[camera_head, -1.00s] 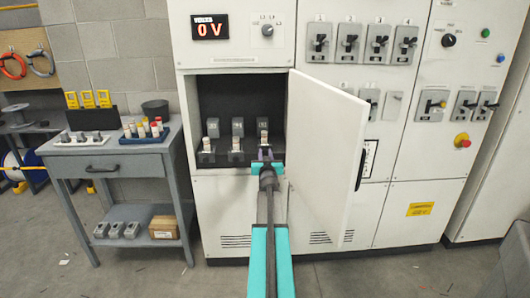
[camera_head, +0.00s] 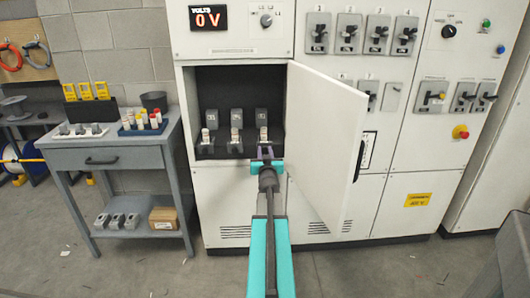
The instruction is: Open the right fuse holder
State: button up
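Three fuse holders stand in a row in the open cabinet compartment. The right fuse holder (camera_head: 262,116) has its grey labelled block raised at the back, with a pale fuse (camera_head: 263,134) showing in front of it. The middle holder (camera_head: 236,118) and left holder (camera_head: 211,117) look alike, also with pale fuses in front. My gripper (camera_head: 267,152) is just below and in front of the right holder's fuse, at the compartment's lower edge. Its small dark fingertips seem apart from the fuse. I cannot tell whether they are open, and I see nothing held.
The white cabinet door (camera_head: 325,145) is swung open to the right of my arm. A voltage display (camera_head: 209,17) reads 0 V. Floor in front is clear.

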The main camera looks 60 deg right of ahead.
jog(key=o, duration=0.3)
jog(key=shift+s+a, duration=0.1)
jog(key=p+v, duration=0.3)
jog(key=v, duration=0.8)
jog(key=shift+r, duration=0.15)
jog(key=a+p, duration=0.1)
jog(key=p, duration=0.4)
jog(key=shift+s+p, duration=0.1)
jog(key=shift+p, duration=0.2)
jog(key=p+v, duration=0.1)
jog(key=p, duration=0.4)
jog(key=shift+s+a, duration=0.15)
jog(key=shift+s, duration=0.1)
dwell(0.4)
dwell(0.6)
